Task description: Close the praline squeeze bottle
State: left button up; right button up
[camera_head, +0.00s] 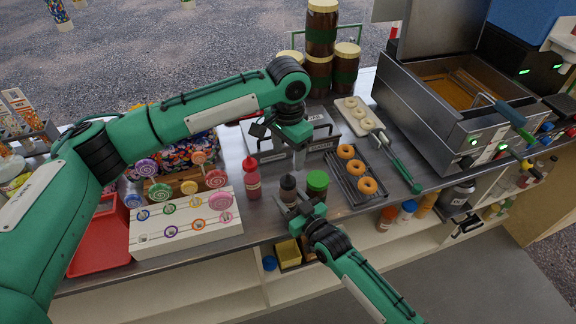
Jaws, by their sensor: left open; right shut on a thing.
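A dark grey-brown squeeze bottle (288,187), which I take to be the praline one, stands upright on the steel counter. My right gripper (291,207) reaches it from the front and is shut on its lower part. My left gripper (299,158) is open and points down, just above and slightly right of the bottle's top. It looks apart from the bottle. The bottle's top is small and dark here; I cannot tell its cap's state.
A red squeeze bottle (252,178) stands left of the dark bottle, and a green-lidded jar (317,182) close to its right. A rack of ring doughnuts (346,191) lies further right. A white lollipop stand (160,242) is at left, the fryer (440,115) at back right.

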pick_arm(q)
notch_tip(320, 180, up, 3)
jog(key=shift+f, duration=0.2)
pick_arm(e)
jog(key=o, duration=1.5)
jog(key=shift+c, duration=0.2)
jog(key=shift+s+d+f, duration=0.1)
jog(key=shift+s+d, duration=0.2)
jog(key=shift+s, duration=0.1)
pick_arm(q)
notch_tip(320, 180, down, 3)
jog(key=b, duration=0.3)
jog(key=shift+f, duration=0.1)
pick_arm(e)
jog(key=v, duration=1.2)
jog(key=shift+s+d, duration=0.25)
jog(key=shift+s, duration=0.1)
